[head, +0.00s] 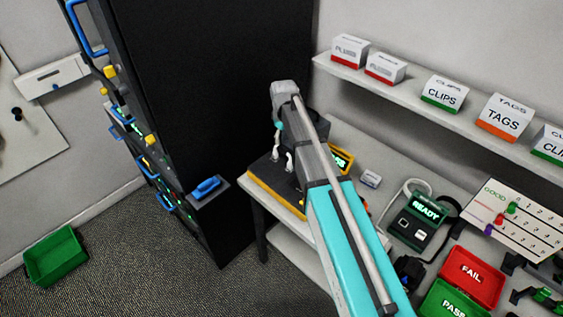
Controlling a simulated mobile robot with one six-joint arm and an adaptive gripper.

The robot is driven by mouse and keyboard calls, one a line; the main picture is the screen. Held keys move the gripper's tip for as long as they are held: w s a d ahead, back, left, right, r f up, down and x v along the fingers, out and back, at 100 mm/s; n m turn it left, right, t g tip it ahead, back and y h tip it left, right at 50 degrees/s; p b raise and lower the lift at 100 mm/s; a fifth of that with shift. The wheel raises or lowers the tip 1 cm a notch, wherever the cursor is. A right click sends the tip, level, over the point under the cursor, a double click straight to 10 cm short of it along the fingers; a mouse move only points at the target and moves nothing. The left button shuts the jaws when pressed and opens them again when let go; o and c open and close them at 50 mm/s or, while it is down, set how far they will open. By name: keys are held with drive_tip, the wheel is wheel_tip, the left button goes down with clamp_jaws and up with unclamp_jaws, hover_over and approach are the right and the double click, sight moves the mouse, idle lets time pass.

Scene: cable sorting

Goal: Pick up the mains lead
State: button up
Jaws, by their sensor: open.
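My arm reaches over the bench from the lower right, and its far end bends down over a black mat with a yellow front edge (266,193). Two small pale finger-like parts of my gripper (282,158) show there, apart, with nothing seen between them. My own arm hides much of the gripper and the bench behind it. I cannot pick out the mains lead with certainty. A dark, coiled-looking item (408,270) lies beside my arm at the lower right, too unclear to name. How high the fingers are above the mat is hard to tell.
A tall black rack (215,90) with blue handles stands left of the bench. A green tester reading READY (420,215), a red FAIL tray (474,277) and a green PASS tray (452,303) are at right. A shelf (420,90) runs above. A green bin (55,258) sits on the floor.

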sight(282, 149)
drive_tip(key=shift+f+b, duration=0.65)
drive_tip(key=shift+f, duration=0.35)
drive_tip(key=shift+w+a+f+b, duration=0.1)
drive_tip(key=shift+w+f+b, duration=0.05)
drive_tip(key=shift+f+b, duration=1.15)
drive_tip(key=shift+w+a+f+b, duration=0.1)
drive_tip(key=shift+f+b, duration=1.2)
clamp_jaws()
